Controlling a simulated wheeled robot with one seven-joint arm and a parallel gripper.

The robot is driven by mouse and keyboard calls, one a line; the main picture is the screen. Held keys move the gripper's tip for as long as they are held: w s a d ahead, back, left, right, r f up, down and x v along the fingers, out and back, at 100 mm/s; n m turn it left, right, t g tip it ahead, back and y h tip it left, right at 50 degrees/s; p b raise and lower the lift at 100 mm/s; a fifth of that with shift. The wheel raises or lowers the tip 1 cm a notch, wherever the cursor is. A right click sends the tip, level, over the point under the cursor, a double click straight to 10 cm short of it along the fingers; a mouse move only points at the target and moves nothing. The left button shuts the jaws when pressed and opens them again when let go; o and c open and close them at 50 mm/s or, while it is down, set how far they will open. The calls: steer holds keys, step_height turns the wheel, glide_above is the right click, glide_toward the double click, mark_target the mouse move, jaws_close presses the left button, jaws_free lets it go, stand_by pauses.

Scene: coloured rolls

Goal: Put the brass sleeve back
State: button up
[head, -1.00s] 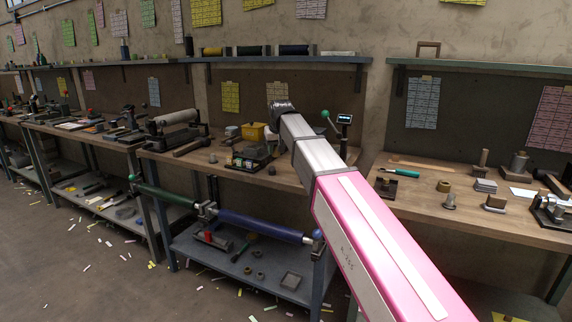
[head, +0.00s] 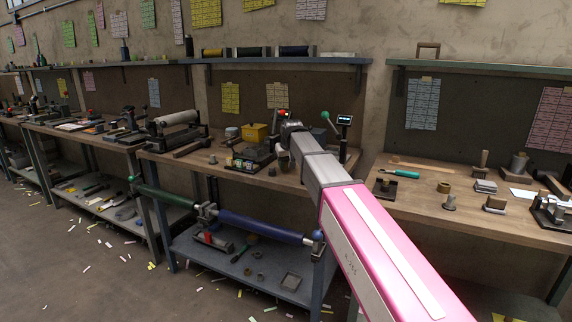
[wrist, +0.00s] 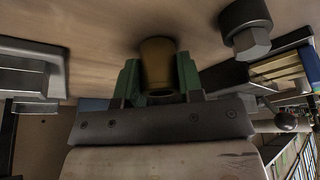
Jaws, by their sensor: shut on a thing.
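In the wrist view my gripper (wrist: 159,76) has its two green fingers on either side of the brass sleeve (wrist: 158,57), shut on it. The sleeve is a short hollow brass cylinder with its dark open end towards the camera. Pale wood of a bench top lies behind it; I cannot tell whether the sleeve touches it. In the head view my arm reaches over the middle bench and its end (head: 291,128) is by the back of the bench. The fingers and the sleeve are hidden there.
In the wrist view a grey metal post with a hexagonal part (wrist: 247,30) stands close right, and a grey block (wrist: 30,75) at left. In the head view a yellow box (head: 255,133) and a green-knobbed lever (head: 326,115) flank my arm's end. A brownish ring (head: 444,187) sits on the right bench (head: 420,205).

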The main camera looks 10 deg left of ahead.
steer(key=shift+f, duration=0.1)
steer(key=o, duration=1)
steer(key=shift+c, duration=0.2)
steer(key=v, duration=1.2)
